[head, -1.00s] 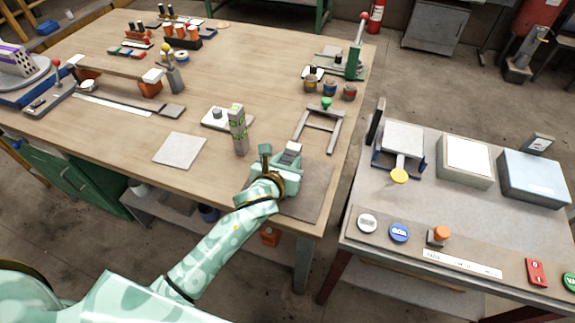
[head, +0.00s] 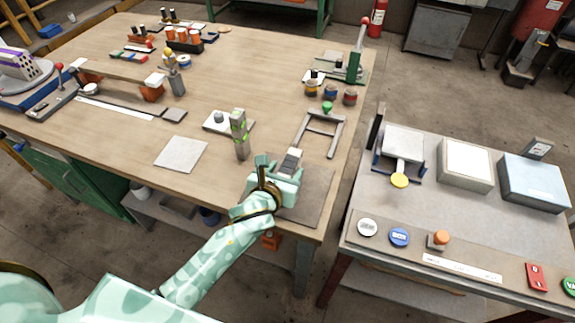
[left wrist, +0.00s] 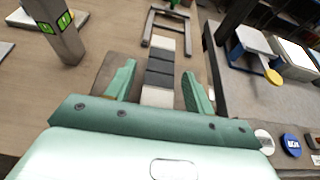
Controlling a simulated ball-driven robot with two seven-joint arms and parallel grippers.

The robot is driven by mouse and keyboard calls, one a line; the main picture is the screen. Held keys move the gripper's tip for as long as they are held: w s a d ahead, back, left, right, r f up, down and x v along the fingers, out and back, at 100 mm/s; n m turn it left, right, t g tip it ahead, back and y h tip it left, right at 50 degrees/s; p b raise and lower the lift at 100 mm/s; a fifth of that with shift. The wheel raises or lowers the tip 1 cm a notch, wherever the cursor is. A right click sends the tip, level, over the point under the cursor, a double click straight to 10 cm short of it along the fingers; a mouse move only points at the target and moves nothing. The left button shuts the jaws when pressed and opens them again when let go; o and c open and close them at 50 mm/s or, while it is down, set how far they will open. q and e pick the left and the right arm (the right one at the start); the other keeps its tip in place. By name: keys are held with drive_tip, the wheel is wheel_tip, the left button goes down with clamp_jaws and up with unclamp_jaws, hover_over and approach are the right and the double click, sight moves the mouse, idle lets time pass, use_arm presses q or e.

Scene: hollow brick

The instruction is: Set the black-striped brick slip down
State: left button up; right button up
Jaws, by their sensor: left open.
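The black-striped brick slip (head: 291,159) is a narrow bar with black and pale bands, lying at the near right of the wooden bench, by the brown-grey mat (head: 317,195). In the left wrist view the slip (left wrist: 159,66) runs lengthwise between my fingers and appears to rest on the mat (left wrist: 107,70). My left gripper (head: 281,168) is open around it, with a finger on each side and gaps visible in the left wrist view (left wrist: 159,72). The gripper hides the slip's near end. My right gripper is out of view.
A grey post with green markings (head: 239,135) stands left of the gripper. A metal frame with a green knob (head: 322,128) lies beyond the slip. A pale square tile (head: 181,154) lies to the left. A side table (head: 400,208) stands right, across a gap.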

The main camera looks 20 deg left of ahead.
use_arm(q)
drive_tip(key=p+v, duration=0.2)
drive_tip(key=v, duration=0.7)
drive_tip(key=shift+s, duration=0.25)
drive_tip(key=shift+a+r, duration=0.1)
drive_tip(key=shift+r, duration=0.05)
